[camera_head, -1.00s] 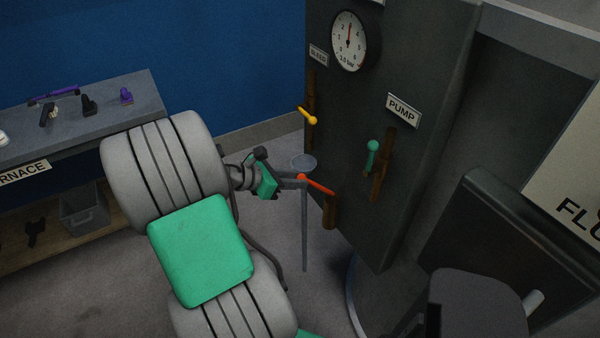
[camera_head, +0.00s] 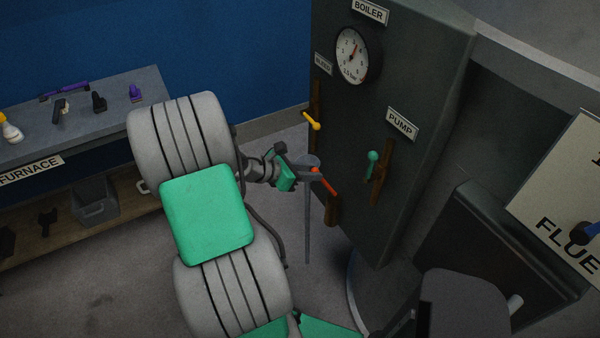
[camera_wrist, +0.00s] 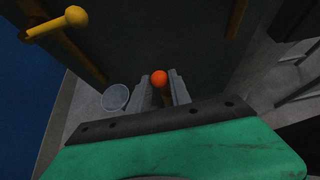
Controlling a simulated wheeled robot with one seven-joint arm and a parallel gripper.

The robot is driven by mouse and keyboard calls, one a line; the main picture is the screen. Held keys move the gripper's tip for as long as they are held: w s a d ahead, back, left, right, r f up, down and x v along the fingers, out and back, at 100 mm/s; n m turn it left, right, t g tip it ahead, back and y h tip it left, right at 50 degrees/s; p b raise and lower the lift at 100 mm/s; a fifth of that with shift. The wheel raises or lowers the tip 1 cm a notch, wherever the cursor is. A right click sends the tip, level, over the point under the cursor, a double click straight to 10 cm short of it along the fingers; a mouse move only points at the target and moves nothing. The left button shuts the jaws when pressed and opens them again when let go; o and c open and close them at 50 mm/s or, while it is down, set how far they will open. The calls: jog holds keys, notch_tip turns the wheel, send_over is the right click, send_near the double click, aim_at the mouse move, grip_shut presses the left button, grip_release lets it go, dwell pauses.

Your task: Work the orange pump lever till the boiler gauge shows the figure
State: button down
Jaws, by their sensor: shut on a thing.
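The orange pump lever (camera_head: 326,182) sticks out low on the left part of the dark boiler front, sloping up to its knob. My gripper (camera_head: 312,167) is at that knob. In the wrist view its fingers (camera_wrist: 162,90) are shut on the lever, whose round orange knob (camera_wrist: 159,78) shows between the fingertips. The boiler gauge (camera_head: 351,55) is a white dial under the BOILER plate. Its needle points up and slightly right; the small figure on its face looks like 3.5 bar, but is blurred.
A yellow lever (camera_head: 312,123) sits above the orange one, also in the wrist view (camera_wrist: 60,24). A green lever (camera_head: 372,165) is right of it, under the PUMP plate (camera_head: 401,123). A small round stool (camera_wrist: 116,97) stands close by. A bench (camera_head: 90,125) with tools is left.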

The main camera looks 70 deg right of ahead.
jog(key=shift+s+d+r, duration=0.1)
jog(key=shift+d+r, duration=0.1)
jog(key=shift+r, duration=0.05)
jog(key=s+d+r+p, duration=0.1)
jog(key=s+d+p, duration=0.1)
jog(key=shift+s+d+r+p, duration=0.3)
jog(key=shift+d+r+p, duration=0.05)
jog(key=shift+d+p, duration=0.05)
jog(key=shift+s+d, duration=0.1)
jog(key=shift+d, duration=0.05)
jog(key=c, duration=1.1)
grip_release()
jog(key=shift+f, duration=0.15)
